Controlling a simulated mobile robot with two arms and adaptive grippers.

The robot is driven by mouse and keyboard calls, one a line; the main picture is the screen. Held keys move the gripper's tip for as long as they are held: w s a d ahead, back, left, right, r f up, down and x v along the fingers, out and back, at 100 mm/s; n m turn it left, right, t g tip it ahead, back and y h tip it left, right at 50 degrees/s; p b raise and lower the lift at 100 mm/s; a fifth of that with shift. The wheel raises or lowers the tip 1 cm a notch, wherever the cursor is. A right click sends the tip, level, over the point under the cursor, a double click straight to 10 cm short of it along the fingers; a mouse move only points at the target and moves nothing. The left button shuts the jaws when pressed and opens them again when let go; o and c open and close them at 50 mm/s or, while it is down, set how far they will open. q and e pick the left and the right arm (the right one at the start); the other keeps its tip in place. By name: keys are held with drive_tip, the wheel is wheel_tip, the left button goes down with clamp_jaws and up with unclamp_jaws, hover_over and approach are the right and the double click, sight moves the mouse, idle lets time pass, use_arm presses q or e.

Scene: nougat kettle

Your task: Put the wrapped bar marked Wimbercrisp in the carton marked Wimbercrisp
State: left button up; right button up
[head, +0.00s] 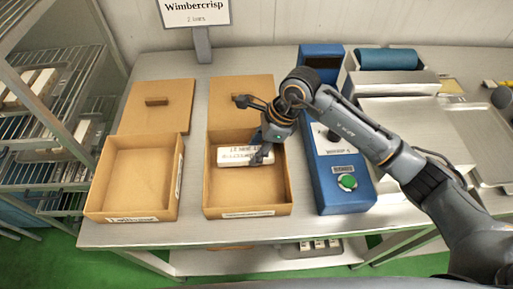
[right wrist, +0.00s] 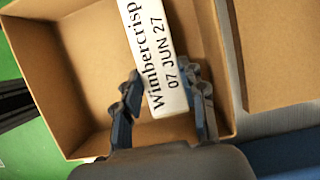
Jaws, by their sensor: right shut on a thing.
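The white wrapped bar (head: 236,156) is in my right gripper (head: 263,157), over or inside the middle open cardboard carton (head: 248,204). In the right wrist view the bar (right wrist: 150,45) reads "Wimbercrisp" and "07 JUN 27", and my right gripper (right wrist: 166,85) is shut on its near end. I cannot tell whether the bar touches the carton floor. The carton's front label is too small to read. A second open carton (head: 140,180) stands to the left, empty, its label also unclear. My left gripper is out of view.
A sign (head: 196,13) reading "Wimbercrisp, 2 bars" stands behind the table. Cardboard lids (head: 158,115) lie behind the cartons. A blue machine (head: 340,190) with a green button is close on the right. A wire rack (head: 50,100) is at left.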

drive_tip(key=shift+f+b, duration=0.2)
drive_tip(key=shift+b, duration=0.35)
idle(0.5)
drive_tip(key=shift+f+b, duration=0.2)
drive_tip(key=shift+b, duration=0.2)
idle(0.5)
drive_tip(key=shift+f+b, duration=0.25)
drive_tip(key=shift+b, duration=0.25)
drive_tip(key=o, duration=1.7)
drive_tip(key=shift+o, duration=0.2)
drive_tip(key=shift+r, duration=0.1)
drive_tip(key=shift+r+p, duration=1.85)
drive_tip(key=shift+r, duration=2.1)
